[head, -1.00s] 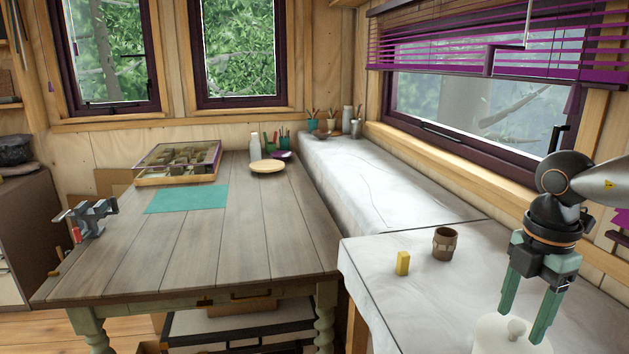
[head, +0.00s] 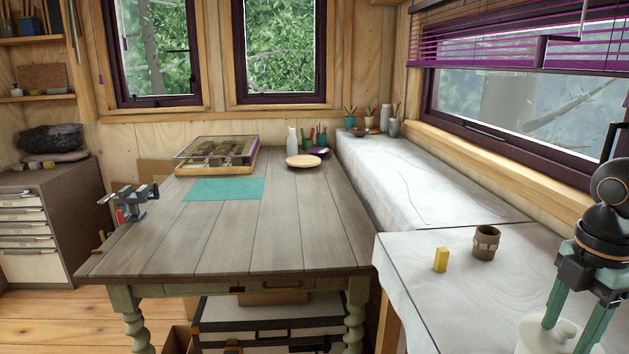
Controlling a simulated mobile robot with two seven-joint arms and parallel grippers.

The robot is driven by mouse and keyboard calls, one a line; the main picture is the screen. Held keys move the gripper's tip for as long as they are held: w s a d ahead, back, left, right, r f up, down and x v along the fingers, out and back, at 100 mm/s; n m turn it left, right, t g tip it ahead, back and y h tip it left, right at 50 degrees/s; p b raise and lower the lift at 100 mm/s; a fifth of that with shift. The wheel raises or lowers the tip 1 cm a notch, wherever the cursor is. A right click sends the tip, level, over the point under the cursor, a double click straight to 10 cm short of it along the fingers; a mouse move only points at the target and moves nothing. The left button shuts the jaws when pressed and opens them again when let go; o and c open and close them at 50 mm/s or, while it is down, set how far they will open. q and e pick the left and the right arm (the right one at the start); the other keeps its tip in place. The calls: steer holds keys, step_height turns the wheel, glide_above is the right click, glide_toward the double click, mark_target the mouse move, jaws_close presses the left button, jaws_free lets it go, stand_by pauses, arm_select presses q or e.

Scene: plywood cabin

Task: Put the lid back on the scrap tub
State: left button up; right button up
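A white round piece with a small knob on top (head: 532,335), which looks like a lid, is on the cloth-covered bench at the lower right of the head view. The bottom edge cuts it off, so I cannot tell whether a tub is under it. My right gripper (head: 566,336) points down over it, its green fingers apart on either side of the knob. I see no grip on the knob. My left gripper is not in view. No open tub that I can surely call the scrap tub shows.
On the white bench (head: 420,300) stand a yellow block (head: 441,260) and a brown banded cup (head: 486,243). A plank table (head: 210,240) on the left holds a vise (head: 132,203), a teal mat (head: 223,189), a glass-topped case (head: 215,152) and a wooden disc (head: 303,161).

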steer(key=shift+s+f, duration=0.2)
steer(key=shift+f, duration=0.3)
steer(key=shift+a+r, duration=0.1)
steer(key=shift+r, duration=0.2)
jaws_close()
steer(key=shift+w+r+p, duration=0.3)
steer(key=shift+r+p, duration=0.25)
steer(key=shift+p, duration=0.05)
steer(key=shift+r+p, duration=1.2)
steer(key=shift+r, duration=1.15)
